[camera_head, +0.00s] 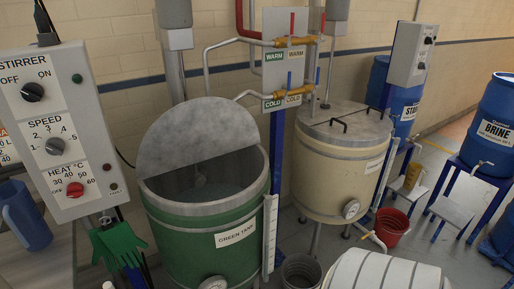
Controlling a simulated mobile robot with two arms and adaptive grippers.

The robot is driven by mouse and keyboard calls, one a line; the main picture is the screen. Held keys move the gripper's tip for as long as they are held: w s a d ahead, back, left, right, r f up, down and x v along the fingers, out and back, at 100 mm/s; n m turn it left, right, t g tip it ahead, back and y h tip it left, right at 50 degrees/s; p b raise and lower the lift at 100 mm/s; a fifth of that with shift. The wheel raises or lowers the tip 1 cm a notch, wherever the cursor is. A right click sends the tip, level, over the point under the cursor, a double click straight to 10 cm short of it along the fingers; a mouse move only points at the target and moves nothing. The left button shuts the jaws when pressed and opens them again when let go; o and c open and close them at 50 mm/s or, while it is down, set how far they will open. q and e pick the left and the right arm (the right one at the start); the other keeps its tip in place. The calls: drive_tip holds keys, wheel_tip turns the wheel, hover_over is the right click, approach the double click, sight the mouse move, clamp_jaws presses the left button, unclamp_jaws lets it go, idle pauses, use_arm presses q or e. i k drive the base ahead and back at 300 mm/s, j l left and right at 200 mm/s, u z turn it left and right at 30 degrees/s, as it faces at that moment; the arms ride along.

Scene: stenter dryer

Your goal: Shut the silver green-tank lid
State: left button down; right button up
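The green tank (185,245) stands left of centre, with a "GREEN TANK" label on its front. Its silver lid (200,132) is raised at the back of the rim, leaving the front of the mouth open. The dark inside of the tank shows below the lid, with what looks like liquid in it. Neither of my grippers is in view.
A stirrer control panel (58,135) with knobs stands at the left, with green gloves (118,247) hanging below it. A cream tank (335,175) with a closed lid stands right of the green tank. Warm and cold pipes (290,70) run behind. A dark bucket (301,272) stands in front.

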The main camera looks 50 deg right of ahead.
sight(195, 131)
drive_tip(key=z, duration=1.25)
